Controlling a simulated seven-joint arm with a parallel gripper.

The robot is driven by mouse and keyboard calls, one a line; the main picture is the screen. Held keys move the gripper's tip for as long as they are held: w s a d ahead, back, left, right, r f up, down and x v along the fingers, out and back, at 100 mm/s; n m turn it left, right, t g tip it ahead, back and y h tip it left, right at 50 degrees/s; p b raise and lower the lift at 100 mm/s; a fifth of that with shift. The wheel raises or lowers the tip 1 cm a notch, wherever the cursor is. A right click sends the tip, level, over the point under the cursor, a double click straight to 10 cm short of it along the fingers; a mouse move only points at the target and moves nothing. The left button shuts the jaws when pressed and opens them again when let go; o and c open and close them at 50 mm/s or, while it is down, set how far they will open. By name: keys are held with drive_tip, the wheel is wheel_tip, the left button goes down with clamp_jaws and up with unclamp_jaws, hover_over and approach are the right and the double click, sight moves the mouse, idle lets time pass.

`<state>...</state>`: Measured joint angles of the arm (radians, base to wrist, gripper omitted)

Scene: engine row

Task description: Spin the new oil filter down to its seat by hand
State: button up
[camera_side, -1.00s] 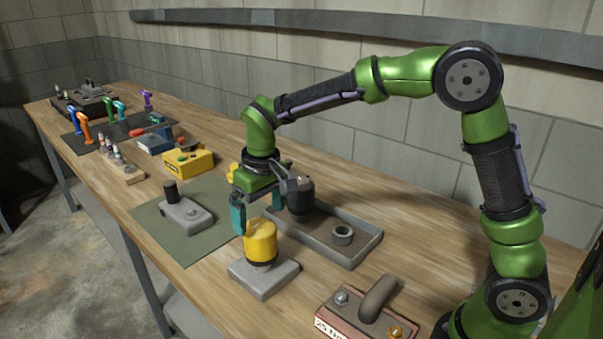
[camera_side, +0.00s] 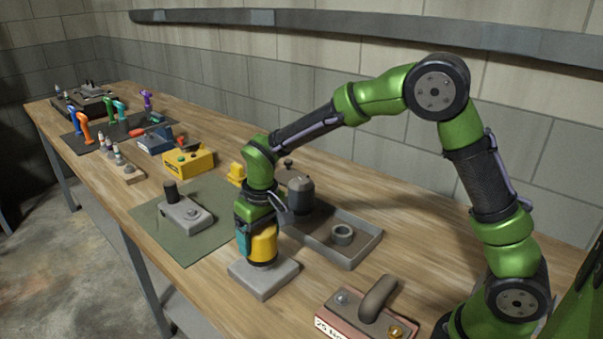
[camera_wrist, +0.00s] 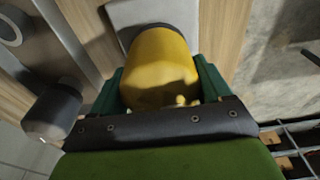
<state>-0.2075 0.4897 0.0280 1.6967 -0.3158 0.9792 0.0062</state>
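The new oil filter is the yellow canister (camera_side: 264,246) standing upright on a grey block (camera_side: 264,280), with a dark band at its base. My gripper (camera_side: 256,240) is lowered over it from above. In the wrist view the yellow filter (camera_wrist: 160,72) sits between my two teal fingers (camera_wrist: 160,90), one along each side. The fingers look close to its sides, but I cannot tell whether they press on it. Whether a gap shows between filter and block is hidden by the dark band.
A grey tray (camera_side: 357,256) behind holds a dark canister (camera_side: 300,193) and a ring (camera_side: 342,234). A red box with a handle (camera_side: 367,315) stands at the front right. A grey part with a black post (camera_side: 186,214) lies on a green mat (camera_side: 205,245) to the left.

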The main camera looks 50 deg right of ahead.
drive_tip(key=c, duration=0.7)
drive_tip(key=m, duration=0.3)
drive_tip(key=shift+m, duration=0.4)
drive_tip(key=m+h, duration=0.1)
drive_tip(key=m, duration=0.3)
drive_tip(key=shift+m, duration=0.4)
drive_tip(key=m, duration=0.5)
drive_tip(key=shift+s+g, duration=0.1)
drive_tip(key=shift+g, duration=0.3)
drive_tip(key=m, duration=0.3)
drive_tip(key=shift+m+g, duration=0.3)
drive_tip(key=o, duration=1.3)
drive_tip(key=shift+f, duration=0.1)
